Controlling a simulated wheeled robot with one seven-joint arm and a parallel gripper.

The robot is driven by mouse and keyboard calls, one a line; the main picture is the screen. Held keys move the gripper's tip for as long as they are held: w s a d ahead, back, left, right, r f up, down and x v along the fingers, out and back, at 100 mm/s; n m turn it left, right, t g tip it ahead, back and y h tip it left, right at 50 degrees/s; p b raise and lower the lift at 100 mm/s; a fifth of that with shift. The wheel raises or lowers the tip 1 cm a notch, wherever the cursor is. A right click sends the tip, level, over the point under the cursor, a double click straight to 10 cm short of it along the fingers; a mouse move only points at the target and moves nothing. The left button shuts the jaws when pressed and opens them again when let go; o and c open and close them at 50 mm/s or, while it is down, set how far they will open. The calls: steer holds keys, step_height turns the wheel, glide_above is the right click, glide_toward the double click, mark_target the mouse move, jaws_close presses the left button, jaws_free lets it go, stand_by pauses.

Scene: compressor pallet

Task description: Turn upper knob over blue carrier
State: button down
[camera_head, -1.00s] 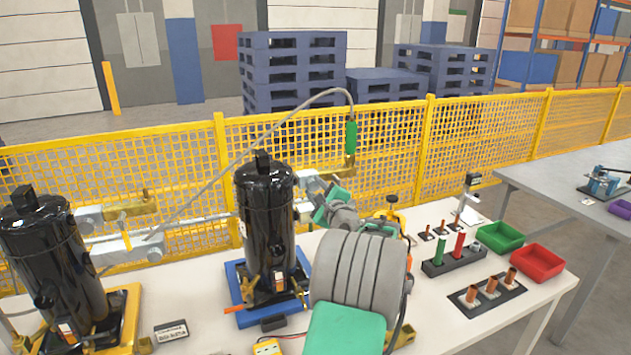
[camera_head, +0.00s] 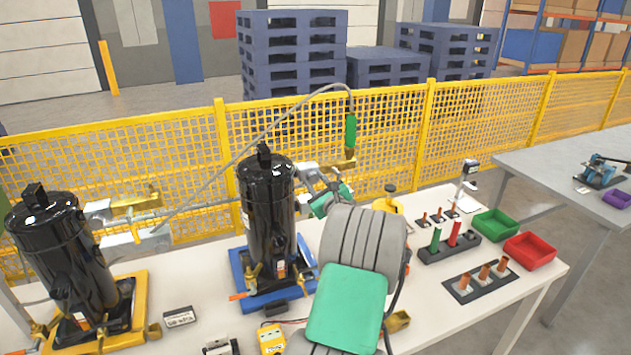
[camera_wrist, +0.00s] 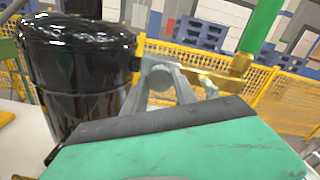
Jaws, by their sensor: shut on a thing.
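The blue carrier (camera_head: 240,276) stands on the table with a tall black compressor (camera_head: 268,215) upright on it. My gripper (camera_head: 318,183) is just right of the compressor's upper part, beside a light grey block. It is shut on the upper knob, which is mostly hidden by the fingers and wrist. In the wrist view, my gripper (camera_wrist: 166,78) has its grey fingers beside the black compressor (camera_wrist: 75,70), with a brass fitting (camera_wrist: 215,82) just to their right. A green hose handle (camera_wrist: 262,28) rises above the fitting; it also shows in the head view (camera_head: 350,131).
A second black compressor (camera_head: 60,255) stands on a yellow carrier (camera_head: 140,290) at left. A thin grey hose arches over the blue carrier. Green (camera_head: 494,224) and red (camera_head: 530,250) bins and tube racks are at right. A yellow mesh fence (camera_head: 390,130) runs behind the table.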

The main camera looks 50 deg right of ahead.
steer(key=c, duration=1)
jaws_free()
steer(key=shift+s, duration=0.1)
steer(key=shift+s+a, duration=0.2)
steer(key=shift+s, duration=0.15)
steer(key=b+v, duration=0.2)
steer(key=v, duration=0.4)
steer(key=shift+s+a, duration=0.25)
steer(key=shift+s, duration=0.05)
